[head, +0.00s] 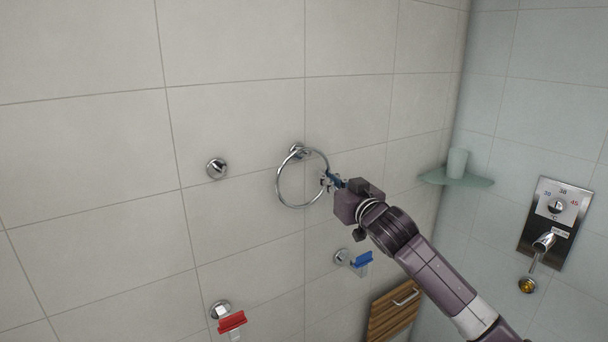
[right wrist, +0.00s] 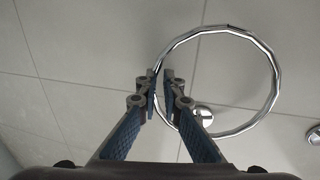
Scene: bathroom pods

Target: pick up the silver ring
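The silver ring (head: 278,186) is a thin chrome hoop. It hangs from a round chrome mount (head: 298,150) on the tiled wall. My right gripper (head: 326,182) is at the ring's right side in the head view. In the right wrist view, the gripper's two fingertips (right wrist: 161,78) are close together with the left part of the ring (right wrist: 278,72) between them. The gripper looks shut on the hoop, and the fingers hide a short stretch of it. The ring still shows at its mount. My left gripper is in neither view.
A bare round chrome knob (head: 216,168) is left of the ring. Below are chrome hooks with a red item (head: 231,321) and a blue item (head: 362,259). A glass corner shelf (head: 440,178) holds a cup (head: 457,162). A shower control panel (head: 555,225) is at right.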

